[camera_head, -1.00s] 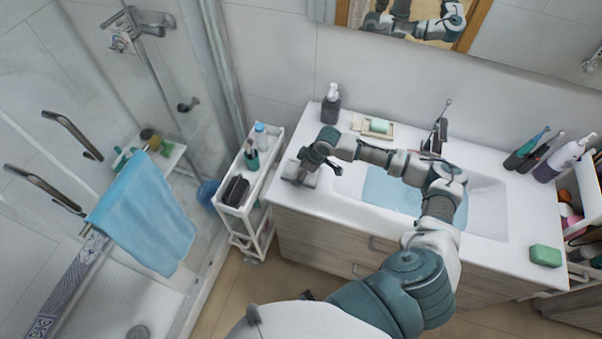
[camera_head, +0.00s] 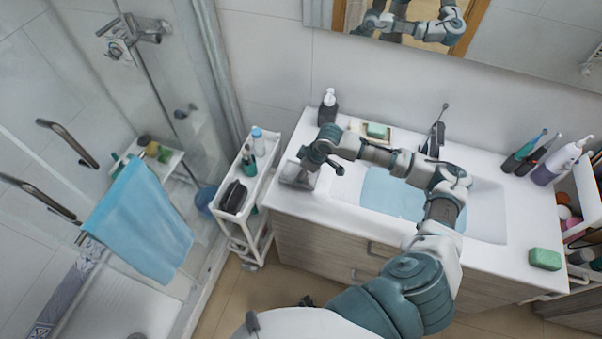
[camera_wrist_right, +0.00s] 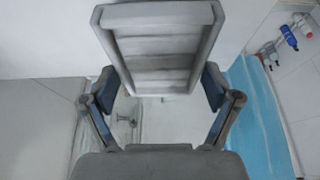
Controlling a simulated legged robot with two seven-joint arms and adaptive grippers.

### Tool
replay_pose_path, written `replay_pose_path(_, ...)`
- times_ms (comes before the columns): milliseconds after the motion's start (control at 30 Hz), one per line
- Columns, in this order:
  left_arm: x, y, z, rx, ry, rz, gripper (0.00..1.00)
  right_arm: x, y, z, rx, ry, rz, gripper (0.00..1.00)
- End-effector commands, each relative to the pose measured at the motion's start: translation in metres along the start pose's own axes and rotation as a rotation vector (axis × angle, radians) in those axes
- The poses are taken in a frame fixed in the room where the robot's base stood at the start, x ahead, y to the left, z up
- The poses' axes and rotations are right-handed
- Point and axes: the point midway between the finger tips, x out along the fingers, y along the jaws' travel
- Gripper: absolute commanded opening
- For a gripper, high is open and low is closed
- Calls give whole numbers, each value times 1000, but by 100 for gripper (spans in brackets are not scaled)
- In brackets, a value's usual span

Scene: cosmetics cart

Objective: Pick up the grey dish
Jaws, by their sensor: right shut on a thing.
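The grey dish (camera_wrist_right: 160,50) fills the upper middle of the right wrist view, a rectangular piece with raised edges and ribs across it. My right gripper (camera_wrist_right: 160,88) is shut on it, one finger at each side. In the head view the grey dish (camera_head: 297,174) shows small and partly hidden below my right gripper (camera_head: 305,165), over the left end of the white counter (camera_head: 300,205). I cannot tell whether it touches the counter. My left gripper is not in view.
A soap bottle (camera_head: 328,107) and a soap tray (camera_head: 366,139) stand behind my right arm. The sink (camera_head: 485,205) lies to the right, with a green block (camera_head: 545,259) near the counter's front edge. A white cart (camera_head: 247,212) stands left of the counter; a blue towel (camera_head: 140,220) hangs further left.

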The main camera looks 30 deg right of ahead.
Motion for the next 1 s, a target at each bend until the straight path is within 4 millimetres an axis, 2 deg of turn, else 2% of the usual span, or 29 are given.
replay_pose_path(300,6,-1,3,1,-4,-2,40,-27,-60,55,-3,-9,-2,51)
replay_pose_path(500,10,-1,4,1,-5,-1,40,-43,-93,80,-1,-7,-3,51)
replay_pose_path(700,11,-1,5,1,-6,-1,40,-51,-108,91,-1,-4,-2,51)
replay_pose_path(1000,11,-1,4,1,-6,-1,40,-52,-110,92,0,-3,-3,51)
